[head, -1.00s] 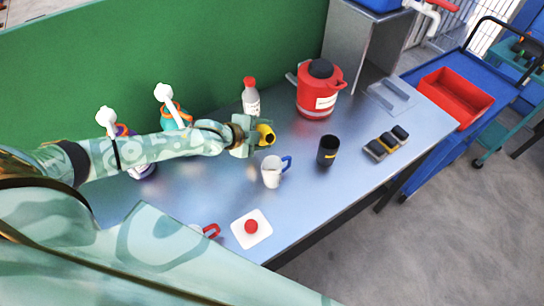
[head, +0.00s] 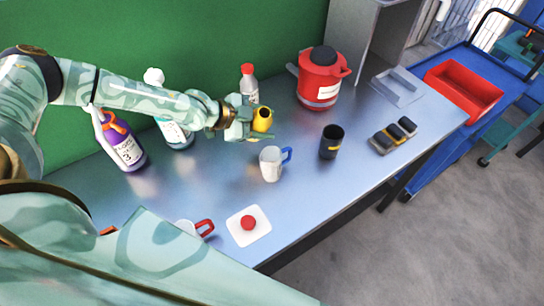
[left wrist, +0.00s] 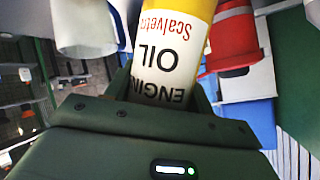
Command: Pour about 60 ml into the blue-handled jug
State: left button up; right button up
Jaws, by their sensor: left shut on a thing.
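The blue-handled jug (head: 270,164) is white and stands upright on the metal bench in the head view, its blue handle on the right. My left gripper (head: 244,124) is shut on a yellow-and-white engine oil bottle (head: 262,119), behind the jug in the picture. In the left wrist view the oil bottle (left wrist: 170,55) shows its "ENGINE OIL" label between the fingers. A white vessel (left wrist: 84,28), probably the jug, shows at upper left there. The jug's inside and any liquid are not clear. My right gripper is not in view.
A dark cup (head: 331,143) stands right of the jug. A red canister (head: 320,80) and red-capped bottle (head: 249,85) stand behind. Spray bottles (head: 122,142) stand left. A white pad with a red knob (head: 248,225) and a red-handled mug (head: 203,227) are in front.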

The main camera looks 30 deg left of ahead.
pick_arm(q)
jog(key=r+p, duration=0.2)
jog(key=r+n+h+p, duration=0.1)
jog(key=r+p, duration=0.2)
jog(key=a+r+n+h+p, duration=0.1)
jog(key=r+p, duration=0.2)
jog(key=shift+w+g, duration=0.25)
jog(key=shift+g, duration=0.15)
jog(key=shift+a+h, duration=0.1)
jog(key=shift+h, duration=0.2)
jog(key=shift+a+r+n+h, duration=0.1)
jog(key=shift+r+n+h, duration=0.05)
jog(key=shift+n+h, duration=0.4)
